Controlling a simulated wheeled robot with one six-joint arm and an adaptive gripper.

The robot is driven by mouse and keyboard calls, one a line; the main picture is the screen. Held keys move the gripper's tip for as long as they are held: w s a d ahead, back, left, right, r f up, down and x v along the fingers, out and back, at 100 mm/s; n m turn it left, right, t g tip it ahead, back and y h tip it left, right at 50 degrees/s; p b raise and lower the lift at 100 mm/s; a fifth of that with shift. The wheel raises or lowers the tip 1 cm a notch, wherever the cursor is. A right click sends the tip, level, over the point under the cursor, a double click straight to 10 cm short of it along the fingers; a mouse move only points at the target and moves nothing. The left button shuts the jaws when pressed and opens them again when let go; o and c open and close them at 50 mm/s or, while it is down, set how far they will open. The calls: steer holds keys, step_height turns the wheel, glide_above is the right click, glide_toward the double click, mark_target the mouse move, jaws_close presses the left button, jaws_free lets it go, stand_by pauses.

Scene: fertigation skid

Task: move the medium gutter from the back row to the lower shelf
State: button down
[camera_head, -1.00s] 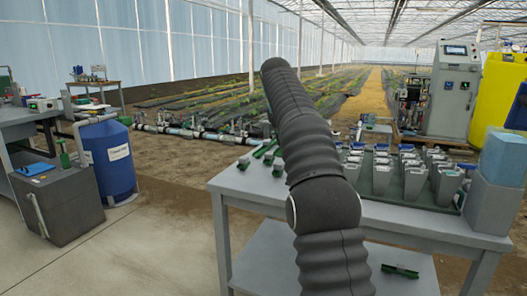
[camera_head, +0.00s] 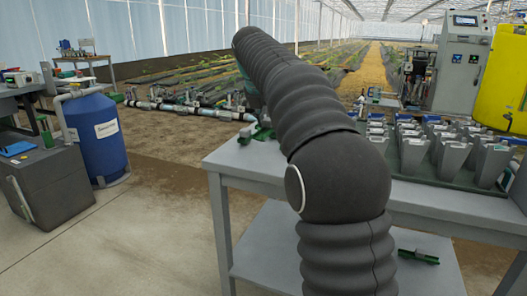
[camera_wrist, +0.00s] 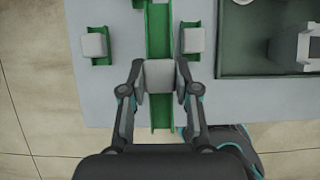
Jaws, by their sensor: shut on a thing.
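My gripper (camera_wrist: 159,78) is shut on the grey block on top of a green gutter (camera_wrist: 159,30) in the wrist view. Two shorter green gutters with pale blocks lie on either side, one left (camera_wrist: 101,60) and one right (camera_wrist: 190,55). In the head view my arm hides the gripper and most of the held gutter. The lower shelf (camera_head: 275,240) shows below the tabletop, with a small green gutter (camera_head: 418,257) on it.
A dark green tray (camera_wrist: 230,67) with several grey pots (camera_head: 415,145) fills the right of the tabletop (camera_head: 235,165). A blue drum (camera_head: 100,140) and a dark grey tank (camera_head: 50,185) stand at left. The floor between them and the table is clear.

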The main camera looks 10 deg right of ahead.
mark_target(264, 129)
steer(key=shift+s+a+f+b, duration=0.3)
steer(key=shift+s+a+f, duration=0.5)
steer(key=shift+s+a, duration=0.15)
steer(key=shift+d+f+b, duration=0.1)
steer(key=shift+f+b, duration=0.7)
steer(key=shift+f, duration=1.2)
steer(key=c, duration=0.9)
jaws_free()
steer(key=shift+o, duration=0.2)
steer(key=p+v, duration=0.3)
steer(key=v, duration=0.9)
steer(key=shift+r, duration=0.1)
